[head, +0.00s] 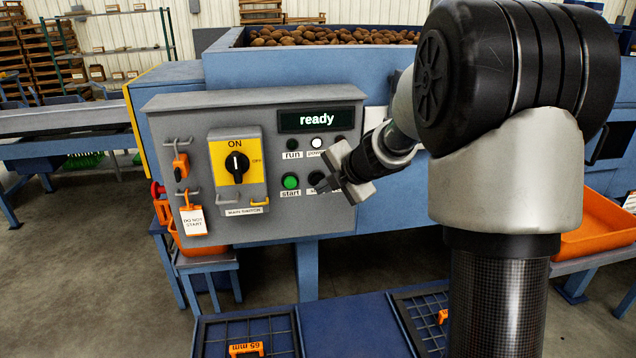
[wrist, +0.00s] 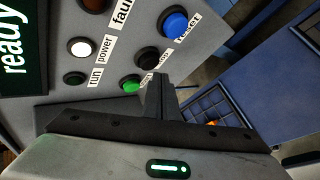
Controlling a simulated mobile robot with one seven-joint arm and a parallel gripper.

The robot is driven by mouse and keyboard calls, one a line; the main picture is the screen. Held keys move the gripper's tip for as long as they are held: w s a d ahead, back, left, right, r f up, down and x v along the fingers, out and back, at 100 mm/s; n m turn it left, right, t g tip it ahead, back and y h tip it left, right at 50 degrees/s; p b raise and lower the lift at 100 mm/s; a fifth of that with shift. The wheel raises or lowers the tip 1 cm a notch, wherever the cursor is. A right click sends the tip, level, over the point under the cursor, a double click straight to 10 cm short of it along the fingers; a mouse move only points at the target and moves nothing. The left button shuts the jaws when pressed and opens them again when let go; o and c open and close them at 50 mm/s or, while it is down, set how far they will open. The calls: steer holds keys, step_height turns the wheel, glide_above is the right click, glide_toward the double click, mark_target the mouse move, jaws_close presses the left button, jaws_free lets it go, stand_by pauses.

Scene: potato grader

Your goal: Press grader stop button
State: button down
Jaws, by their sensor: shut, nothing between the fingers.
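The grey control panel (head: 225,105) carries a green start button (head: 290,181) and, to its right, a black button (head: 316,178), the stop button by its place. In the head view my gripper (head: 325,184) partly covers the black button and its label. In the wrist view the black button (wrist: 147,57) lies between the green start button (wrist: 131,84) and the blue reset button (wrist: 174,22). My gripper (wrist: 159,78) is shut and empty, its fingertips close to the black button and its partly hidden label. I cannot tell whether they touch it.
The display (head: 317,121) reads "ready". The white power lamp (head: 316,142) is bright; the run lamp (head: 292,143) is dark. The yellow main switch (head: 236,160) is left of the buttons. Orange locks and a "do not start" tag (head: 194,220) hang at the panel's left.

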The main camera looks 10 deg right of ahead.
steer(key=shift+s+b, duration=0.4)
steer(key=shift+s, duration=2.1)
steer(key=shift+r, duration=0.1)
steer(key=d+r+m+t+h+p, duration=0.2)
steer(key=d+r+m+t+h, duration=0.15)
steer(key=r+m, duration=0.45)
steer(key=s+d+r+m+h+p, duration=0.2)
steer(key=s+d+r+m+h, duration=0.3)
steer(key=s+r, duration=0.35)
steer(key=s+a+f+m+g+y, duration=0.1)
steer(key=s+a+m+g, duration=0.1)
steer(key=s, duration=0.5)
steer(key=s+a+f+m+g+y+p, duration=0.1)
steer(key=s+a+f+m+g+y, duration=0.1)
steer(key=s+a+m, duration=0.2)
steer(key=s+a+f+m+g+y+p, duration=0.1)
steer(key=s+m, duration=0.5)
steer(key=s, duration=0.6)
steer(key=shift+s+a+f+g+y, duration=0.15)
steer(key=shift+a+f+g+y, duration=0.25)
steer(key=shift+a+g, duration=0.65)
